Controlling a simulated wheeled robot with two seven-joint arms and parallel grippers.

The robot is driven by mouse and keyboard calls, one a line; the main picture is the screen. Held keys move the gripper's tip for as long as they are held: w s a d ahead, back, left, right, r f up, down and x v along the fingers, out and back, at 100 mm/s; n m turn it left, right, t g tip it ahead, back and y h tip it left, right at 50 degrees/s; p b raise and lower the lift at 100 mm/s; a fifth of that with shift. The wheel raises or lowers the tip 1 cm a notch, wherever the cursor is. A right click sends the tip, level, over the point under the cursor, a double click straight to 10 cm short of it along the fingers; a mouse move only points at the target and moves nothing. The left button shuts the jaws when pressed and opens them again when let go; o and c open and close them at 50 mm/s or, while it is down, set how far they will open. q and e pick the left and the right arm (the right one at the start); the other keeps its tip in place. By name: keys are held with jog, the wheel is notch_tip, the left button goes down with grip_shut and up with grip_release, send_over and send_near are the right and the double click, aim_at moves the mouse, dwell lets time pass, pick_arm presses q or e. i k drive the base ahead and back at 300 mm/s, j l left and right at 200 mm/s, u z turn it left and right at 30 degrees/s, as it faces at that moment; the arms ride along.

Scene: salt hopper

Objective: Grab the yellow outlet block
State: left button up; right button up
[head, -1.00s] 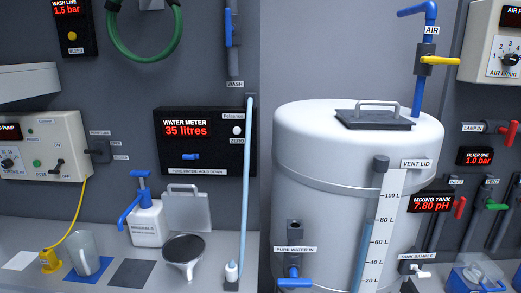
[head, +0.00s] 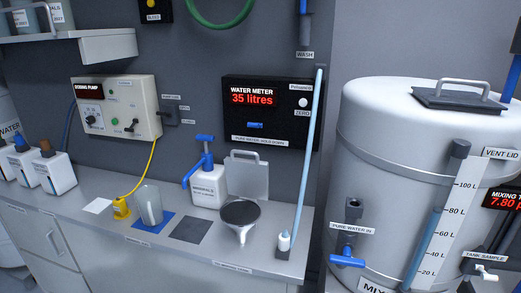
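The yellow block (head: 121,209) stands on the grey counter at the left of centre in the head view. A thin yellow line (head: 148,170) runs from it up to the dosing pump box (head: 118,106) on the wall. The block sits between a white square and a grey translucent cup (head: 149,204), close to the cup but seemingly apart from it. Neither of my grippers is in view.
The cup stands on a blue square (head: 155,226); a dark grey square (head: 190,229) lies right of it. A white minerals bottle (head: 208,188) with a blue pump and a funnel (head: 240,213) stand further right. White bottles (head: 55,172) stand at left. A large white tank (head: 420,130) fills the right.

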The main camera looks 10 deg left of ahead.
aim_at(119, 205)
jog(key=j+u, duration=0.2)
jog(key=u, duration=1.25)
jog(key=i+j+z, duration=0.1)
jog(key=i, duration=0.25)
jog(key=i+j, duration=0.1)
jog(key=i, duration=0.25)
jog(key=l+z, duration=0.05)
